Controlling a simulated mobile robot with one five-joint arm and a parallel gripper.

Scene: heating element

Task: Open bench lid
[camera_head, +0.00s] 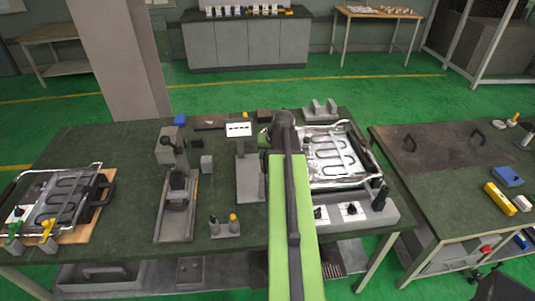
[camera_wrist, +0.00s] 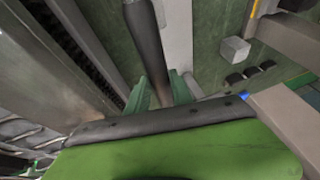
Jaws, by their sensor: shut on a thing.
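My gripper (camera_wrist: 160,92), with green fingers, is shut on a dark round bar (camera_wrist: 143,32), which runs up out of the wrist view. The bar appears to be a handle of the bench fixture, but its join to a lid is not visible. In the head view my green arm hides the fixture's left side and most of the grip. The grey bench fixture (camera_head: 377,213) stands right of my arm. A heating element (camera_head: 333,152) with looped dark tubes lies on its bright plate, uncovered from above. I cannot tell the lid's angle.
A grey stand with a white display (camera_head: 239,129) is close left of my arm. Another heating element (camera_head: 65,195) lies at far left. A side table (camera_head: 440,180) is at right.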

